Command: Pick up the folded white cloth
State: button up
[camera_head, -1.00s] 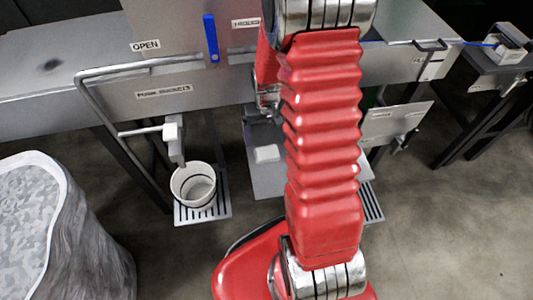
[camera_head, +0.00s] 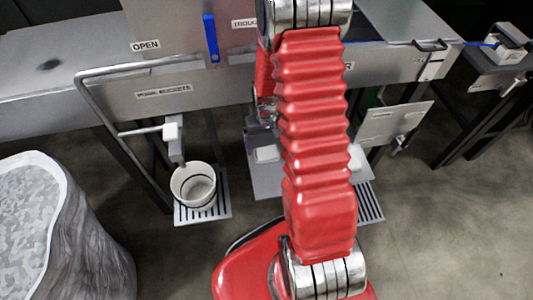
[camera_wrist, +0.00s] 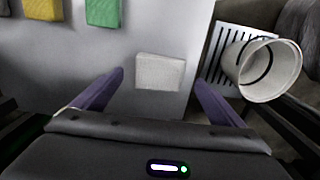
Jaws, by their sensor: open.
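The folded white cloth (camera_wrist: 160,72) lies flat on a pale grey shelf (camera_wrist: 140,40). In the wrist view it is near the middle, beyond and between my open gripper fingers (camera_wrist: 159,80). The fingers are apart, and nothing is held between them. The gap between fingers and cloth is hard to judge. In the head view the cloth (camera_head: 267,154) shows as a small white block on the shelf, just left of my red arm. My arm hides most of the gripper there.
A white bucket (camera_head: 194,186) stands on a slotted grate (camera_head: 215,212) left of the shelf. Yellow (camera_wrist: 43,9) and green (camera_wrist: 103,12) folded pieces lie on the shelf's far part. A metal bench with a rail (camera_head: 130,68) stands above. A grey bin (camera_head: 60,230) is at left.

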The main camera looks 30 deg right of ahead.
aim_at(266, 152)
jog(key=shift+w+f, duration=0.2)
jog(key=shift+f, duration=1.55)
jog(key=shift+c, duration=0.7)
jog(key=c, duration=1)
notch_tip(266, 152, up, 10)
